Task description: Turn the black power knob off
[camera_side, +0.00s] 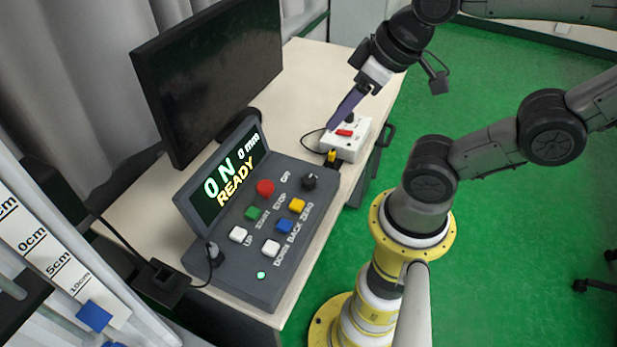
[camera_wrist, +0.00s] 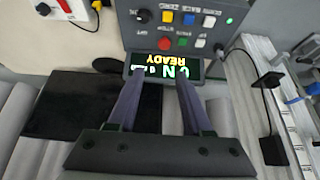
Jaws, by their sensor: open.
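The black power knob (camera_side: 309,181) sits at the upper right of the grey control box (camera_side: 262,280), beside the OFF label. The knob also shows in the wrist view (camera_wrist: 143,16), near the box's top left corner. The box's display (camera_side: 231,178) reads ON, 0 mm and READY. My gripper (camera_side: 334,124) is in the air near the white box with the red switch, apart from the knob. In the wrist view my gripper (camera_wrist: 153,85) has its two fingers spread with nothing between them, over the display. The fingers overlap each other in the side view.
A black monitor (camera_side: 215,75) stands behind the control box. A white box with a red switch (camera_side: 347,137) and a yellow plug (camera_side: 331,157) sits right of it. Coloured buttons, including a red one (camera_side: 265,187), are near the knob. A ruled scale (camera_side: 45,255) stands at left.

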